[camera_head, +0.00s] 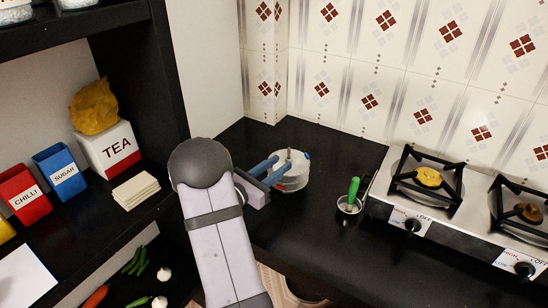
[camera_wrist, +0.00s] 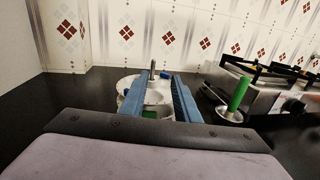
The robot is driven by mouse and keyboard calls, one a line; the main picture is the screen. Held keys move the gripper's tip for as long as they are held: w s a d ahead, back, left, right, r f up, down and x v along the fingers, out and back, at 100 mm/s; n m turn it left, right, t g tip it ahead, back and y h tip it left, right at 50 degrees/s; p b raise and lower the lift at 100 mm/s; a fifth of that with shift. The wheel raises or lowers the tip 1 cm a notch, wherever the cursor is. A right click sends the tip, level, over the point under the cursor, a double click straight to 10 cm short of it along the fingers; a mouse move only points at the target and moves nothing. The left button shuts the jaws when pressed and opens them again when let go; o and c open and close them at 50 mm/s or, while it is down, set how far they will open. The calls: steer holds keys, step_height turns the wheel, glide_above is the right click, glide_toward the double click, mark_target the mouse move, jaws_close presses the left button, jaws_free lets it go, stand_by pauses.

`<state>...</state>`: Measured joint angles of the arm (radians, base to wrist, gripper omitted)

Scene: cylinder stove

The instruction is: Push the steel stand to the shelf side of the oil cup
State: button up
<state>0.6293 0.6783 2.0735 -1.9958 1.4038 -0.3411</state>
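The steel stand (camera_head: 292,172) is round and pale, with an upright post in its middle. It is on the black counter near the tiled back corner. In the wrist view the stand (camera_wrist: 130,84) is straight ahead, partly hidden by my fingers. My gripper (camera_head: 274,171) is level with its left side, with its two blue fingers apart and pointing at it. In the wrist view my gripper (camera_wrist: 158,80) has the post between its fingers; I cannot tell whether they touch the stand. A small steel cup (camera_head: 348,205) with a green handle, apparently the oil cup, stands right of the stand.
The stove (camera_head: 440,205) is right of the cup. The dark shelf (camera_head: 150,199) on the left holds a TEA box (camera_head: 109,149), a SUGAR box (camera_head: 61,171) and a CHILLI box (camera_head: 24,195). Tiled wall closes off the back. Counter between stand and cup is clear.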

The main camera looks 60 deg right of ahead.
mark_target(289, 153)
steer(key=shift+w+d+f+n+t, duration=0.1)
steer(key=shift+w+n+t, duration=0.3)
steer(key=shift+w+t, duration=0.15)
steer(key=shift+s+d+p, duration=0.25)
steer(key=shift+d+p, duration=0.25)
steer(key=shift+d, duration=1.35)
steer(key=shift+s+d+p, duration=0.2)
steer(key=shift+d+p, duration=0.3)
steer(key=shift+d, duration=1.3)
jaws_close()
